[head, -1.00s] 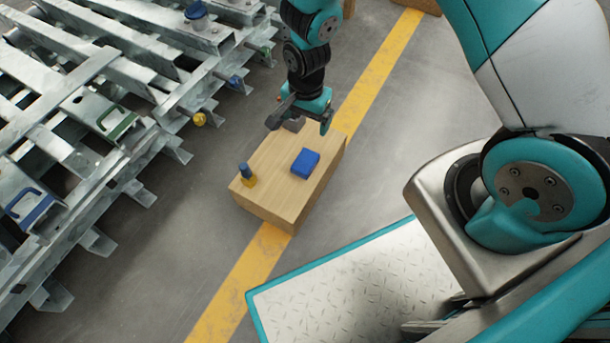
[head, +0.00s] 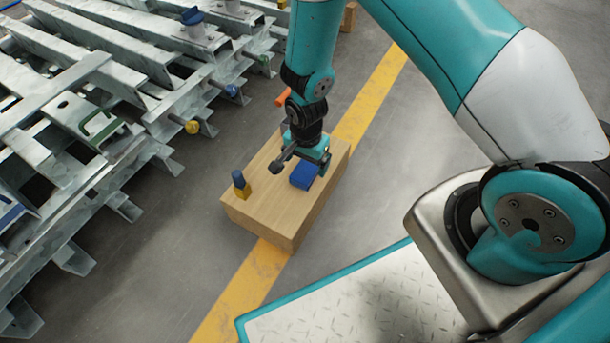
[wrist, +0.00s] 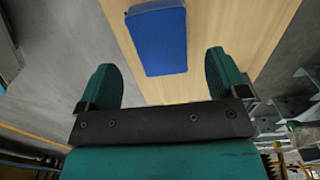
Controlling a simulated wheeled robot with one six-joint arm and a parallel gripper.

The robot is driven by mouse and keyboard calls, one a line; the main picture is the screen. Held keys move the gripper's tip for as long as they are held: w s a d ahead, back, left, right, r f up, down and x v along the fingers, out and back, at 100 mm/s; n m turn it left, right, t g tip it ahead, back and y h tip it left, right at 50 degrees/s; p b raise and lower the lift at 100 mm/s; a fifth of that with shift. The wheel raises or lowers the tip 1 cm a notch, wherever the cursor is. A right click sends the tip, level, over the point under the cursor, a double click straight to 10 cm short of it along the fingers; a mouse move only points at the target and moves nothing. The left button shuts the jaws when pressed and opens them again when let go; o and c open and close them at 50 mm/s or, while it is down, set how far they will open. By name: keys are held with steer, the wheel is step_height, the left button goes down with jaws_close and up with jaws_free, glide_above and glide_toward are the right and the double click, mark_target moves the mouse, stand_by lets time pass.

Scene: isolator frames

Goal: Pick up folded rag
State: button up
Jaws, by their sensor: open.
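The folded rag (head: 303,176) is a blue, flat rectangular block shape lying on the wooden box (head: 268,213). My gripper (head: 303,166) is just above the box, at the rag's far side in the head view, and covers part of it. In the wrist view the rag (wrist: 157,40) lies ahead of the fingertips, a little left of centre between them. My gripper (wrist: 160,75) is open and empty, with its two teal fingers spread wider than the rag. The rag appears apart from both fingers.
A small yellow and blue object (head: 241,184) stands at the box's left end. An orange item (head: 283,97) shows behind my wrist. Galvanised metal frames (head: 110,110) with coloured handles and knobs fill the left. Grey floor with a yellow line (head: 375,90) surrounds the box.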

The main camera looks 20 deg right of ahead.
mark_target(305, 170)
step_height(305, 170, down, 5)
steer(key=b, duration=0.3)
steer(key=shift+a+r+b, duration=0.1)
steer(key=shift+r+b, duration=0.05)
steer(key=shift+b, duration=0.15)
steer(key=shift+r, duration=0.1)
steer(key=shift+c, duration=0.4)
steer(key=c, duration=0.9)
step_height(305, 170, up, 20)
steer(key=p, duration=1.1)
steer(key=shift+p, duration=0.35)
